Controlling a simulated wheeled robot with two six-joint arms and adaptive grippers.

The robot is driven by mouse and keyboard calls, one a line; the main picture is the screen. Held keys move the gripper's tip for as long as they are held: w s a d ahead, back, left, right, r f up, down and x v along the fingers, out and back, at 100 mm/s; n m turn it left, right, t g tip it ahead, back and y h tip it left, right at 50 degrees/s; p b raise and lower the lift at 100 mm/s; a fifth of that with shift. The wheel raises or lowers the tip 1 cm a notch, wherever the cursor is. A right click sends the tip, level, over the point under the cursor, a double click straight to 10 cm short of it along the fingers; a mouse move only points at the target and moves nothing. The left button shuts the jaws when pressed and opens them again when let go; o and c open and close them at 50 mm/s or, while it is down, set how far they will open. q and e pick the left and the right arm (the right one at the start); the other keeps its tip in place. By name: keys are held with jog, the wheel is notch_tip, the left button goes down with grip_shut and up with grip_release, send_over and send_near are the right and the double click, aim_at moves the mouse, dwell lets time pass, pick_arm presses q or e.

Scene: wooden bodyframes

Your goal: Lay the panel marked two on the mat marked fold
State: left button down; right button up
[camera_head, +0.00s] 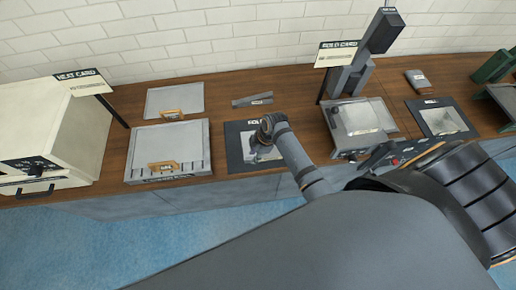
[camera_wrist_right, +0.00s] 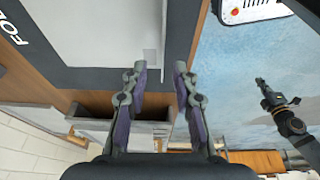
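The dark mat marked fold (camera_head: 235,160) lies at the bench's front edge and has a lighter middle. In the right wrist view it (camera_wrist_right: 170,28) fills the upper left; I cannot tell whether the pale area is bare mat or a panel. Left of the mat are a grey panel-like sheet (camera_head: 175,97) and a grey tray (camera_head: 196,150), each with an orange tag. I cannot read a two on either. My left gripper (camera_wrist_right: 263,92) seems to hang over the floor.
A cream machine (camera_head: 70,135) with a card stands at the left. A grey press-like device (camera_head: 360,125) stands right of the mat, and another dark mat (camera_head: 460,130) lies beyond it. A small grey strip (camera_head: 252,100) lies behind the fold mat.

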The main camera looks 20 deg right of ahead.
jog(key=b+v, duration=0.1)
jog(key=v, duration=0.8)
jog(key=shift+r, duration=0.4)
jog(key=shift+s+d, duration=0.1)
jog(key=shift+s, duration=0.05)
